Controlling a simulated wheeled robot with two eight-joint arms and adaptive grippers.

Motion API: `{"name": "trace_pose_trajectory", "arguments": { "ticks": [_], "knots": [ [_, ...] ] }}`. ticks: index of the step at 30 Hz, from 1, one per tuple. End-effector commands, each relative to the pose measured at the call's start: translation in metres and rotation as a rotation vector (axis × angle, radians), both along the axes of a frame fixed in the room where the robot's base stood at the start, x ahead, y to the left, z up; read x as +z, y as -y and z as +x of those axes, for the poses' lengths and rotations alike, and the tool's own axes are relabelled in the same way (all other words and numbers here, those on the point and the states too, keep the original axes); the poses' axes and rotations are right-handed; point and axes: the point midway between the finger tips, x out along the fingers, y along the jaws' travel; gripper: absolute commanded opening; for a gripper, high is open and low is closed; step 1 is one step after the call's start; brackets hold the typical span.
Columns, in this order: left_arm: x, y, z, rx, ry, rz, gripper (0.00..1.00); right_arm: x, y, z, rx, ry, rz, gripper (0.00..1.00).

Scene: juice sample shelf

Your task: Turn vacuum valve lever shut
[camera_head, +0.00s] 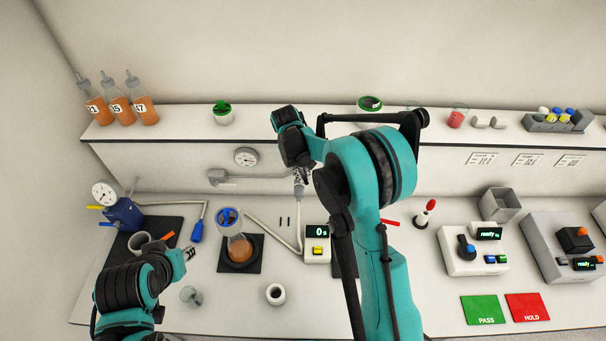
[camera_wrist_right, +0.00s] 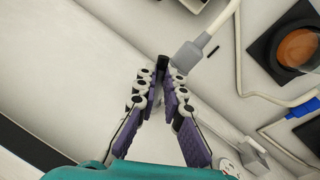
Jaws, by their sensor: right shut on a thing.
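The vacuum line runs along the back wall from a grey fitting (camera_head: 216,177) to my right gripper (camera_head: 301,178), with a round gauge (camera_head: 246,157) above it. In the right wrist view, my right gripper (camera_wrist_right: 164,80) is closed around a short dark lever (camera_wrist_right: 162,62). A light grey valve body (camera_wrist_right: 187,55) with a pale hose is beside the fingertips. In the head view my right arm and wrist hide most of the valve and the lever. My left gripper (camera_head: 190,254) is low at the left, above the bench and away from the valve; its finger opening is unclear.
A flask (camera_head: 238,247) of orange liquid stands on a black mat, with a timer (camera_head: 317,247) to its right. A blue pump (camera_head: 123,214) and grey cup are near my left arm. Bottles (camera_head: 122,111) and jars stand on the upper shelf. Two machines (camera_head: 463,256) occupy the right.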

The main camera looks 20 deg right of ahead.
Motion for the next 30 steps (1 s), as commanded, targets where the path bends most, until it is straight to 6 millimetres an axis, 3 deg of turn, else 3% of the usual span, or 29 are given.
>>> {"name": "trace_pose_trajectory", "arguments": {
  "ticks": [11,30],
  "knots": [
    [-0.013,0.000,0.000,0.000,0.000,0.000,0.30,-0.002,0.007,0.000,0.148,0.001,-0.001,0.00],
    [-0.047,0.000,0.000,0.000,0.000,0.000,0.30,-0.002,0.031,0.012,0.736,0.000,0.000,0.00]
  ]
}}
